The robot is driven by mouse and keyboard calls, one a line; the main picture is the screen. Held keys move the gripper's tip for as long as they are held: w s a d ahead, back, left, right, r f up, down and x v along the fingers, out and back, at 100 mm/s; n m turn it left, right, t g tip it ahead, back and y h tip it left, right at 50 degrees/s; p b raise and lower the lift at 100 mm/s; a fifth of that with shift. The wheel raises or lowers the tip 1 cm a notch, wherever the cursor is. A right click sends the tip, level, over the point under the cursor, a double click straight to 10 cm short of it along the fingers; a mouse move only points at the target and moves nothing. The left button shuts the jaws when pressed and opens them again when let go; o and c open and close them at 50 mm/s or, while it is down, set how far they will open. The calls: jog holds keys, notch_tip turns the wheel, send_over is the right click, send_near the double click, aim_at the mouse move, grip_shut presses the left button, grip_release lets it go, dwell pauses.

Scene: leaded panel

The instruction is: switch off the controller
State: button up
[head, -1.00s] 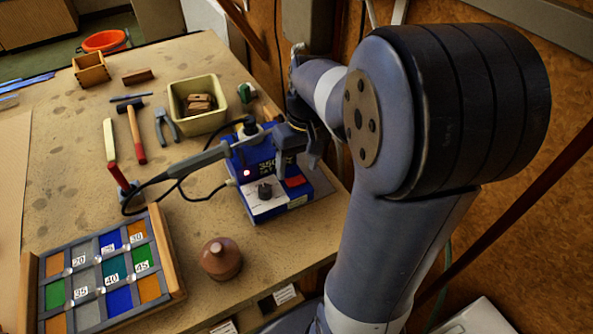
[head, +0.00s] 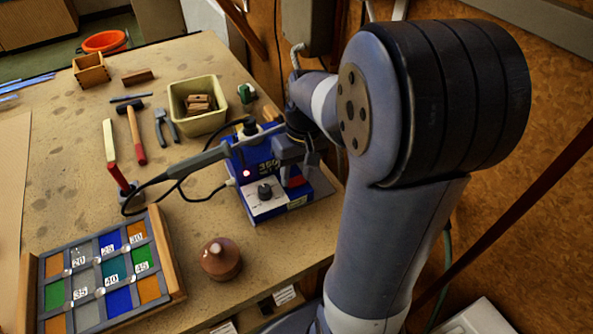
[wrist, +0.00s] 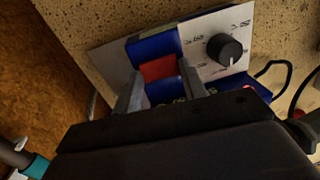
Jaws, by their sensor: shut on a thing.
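The controller (head: 262,160) is a blue box with a white sloped front plate, a black knob (head: 265,191) and a lit red lamp (head: 246,173). Its red switch (head: 296,182) is partly hidden under my gripper (head: 292,172) in the head view. In the wrist view the red switch (wrist: 158,69) lies between the two fingertips (wrist: 160,80), one close at each side. The jaws are shut on it; the exact contact is hard to see. The knob (wrist: 224,49) is right of the fingers there.
A soldering iron (head: 205,157) with a looping cable lies just left of the controller. A brown pot (head: 221,259) and the leaded panel (head: 110,270) are nearer the front. A cream bin (head: 198,105), pliers (head: 166,128) and a hammer (head: 134,130) are behind.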

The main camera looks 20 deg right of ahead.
aim_at(295, 180)
jog(key=shift+c, duration=0.6)
jog(key=shift+a+h, duration=0.2)
jog(key=shift+h, duration=0.5)
jog(key=o, duration=1)
notch_tip(295, 180, up, 11)
jog(key=shift+f+p, duration=0.1)
jog(key=shift+p, duration=0.2)
